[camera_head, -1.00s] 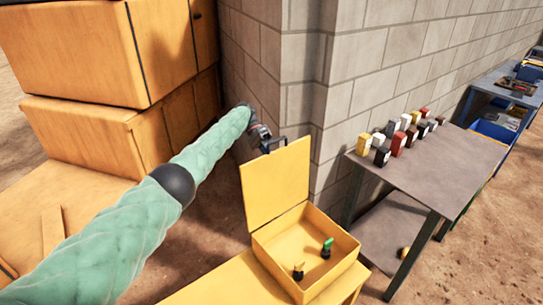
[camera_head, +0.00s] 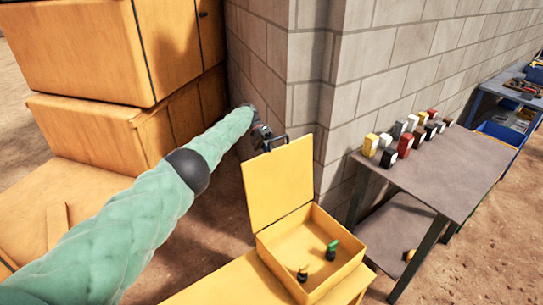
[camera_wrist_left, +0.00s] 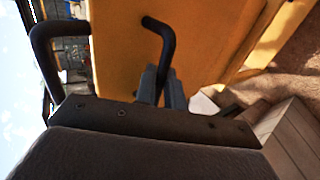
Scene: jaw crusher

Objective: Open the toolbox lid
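The yellow toolbox (camera_head: 330,272) stands on a yellow surface with its lid (camera_head: 278,187) raised, standing roughly upright at the back. The lid also fills the upper middle of the left wrist view (camera_wrist_left: 200,35). A black handle (camera_head: 274,146) is on the lid's upper edge; its bent ends show in the left wrist view (camera_wrist_left: 158,32). My left gripper (camera_head: 264,134) is behind the lid's top edge. In the left wrist view its fingers (camera_wrist_left: 163,88) sit close on both sides of one handle leg. The handle's middle is hidden. My right gripper is not in view.
Two small items, one green-topped (camera_head: 332,250) and one yellow-topped (camera_head: 303,273), stand in the box. A block wall (camera_head: 310,90) rises close behind the lid. A grey table (camera_head: 440,175) with several small boxes is at right. Large yellow cabinets (camera_head: 80,50) stand at left.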

